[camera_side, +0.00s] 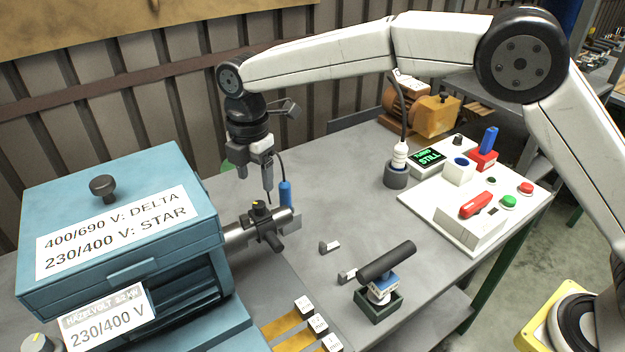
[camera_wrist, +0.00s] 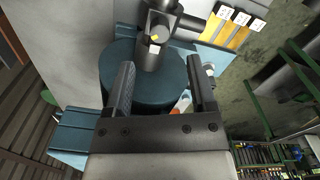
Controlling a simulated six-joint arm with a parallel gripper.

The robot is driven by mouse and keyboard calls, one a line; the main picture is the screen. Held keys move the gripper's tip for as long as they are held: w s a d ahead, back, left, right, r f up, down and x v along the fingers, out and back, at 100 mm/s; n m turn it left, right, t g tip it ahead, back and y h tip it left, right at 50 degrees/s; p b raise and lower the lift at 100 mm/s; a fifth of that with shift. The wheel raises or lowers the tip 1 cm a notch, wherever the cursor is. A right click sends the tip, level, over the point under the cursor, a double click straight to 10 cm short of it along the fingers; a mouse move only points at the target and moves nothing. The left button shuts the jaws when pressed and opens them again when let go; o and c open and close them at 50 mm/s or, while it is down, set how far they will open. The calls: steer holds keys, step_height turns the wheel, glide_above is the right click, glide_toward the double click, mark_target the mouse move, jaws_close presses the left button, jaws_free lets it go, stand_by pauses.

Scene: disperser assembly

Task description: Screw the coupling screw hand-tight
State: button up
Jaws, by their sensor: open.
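The coupling (camera_side: 262,228) is a dark grey fitting on the motor's metal shaft, with a small yellow mark on top. It also shows in the wrist view (camera_wrist: 158,30), at the top between the fingertips. I cannot clearly make out the coupling screw itself. My gripper (camera_side: 267,196) points down just above the coupling in the side view. In the wrist view my gripper (camera_wrist: 158,68) has its two fingers wide apart with nothing between them. The blue motor (camera_side: 120,235) stands at the left, and its teal body (camera_wrist: 150,85) lies beyond the fingers.
A blue cylinder (camera_side: 285,194) with a dark cord is close to the right of my gripper. A green box (camera_side: 379,304) with a black-handled tool (camera_side: 387,263) stands front centre. A white control panel (camera_side: 475,210) is at the right. Three labelled yellow strips (camera_side: 300,330) lie in front.

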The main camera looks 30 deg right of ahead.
mark_target(259, 204)
steer(key=shift+f, duration=3.25)
jaws_close()
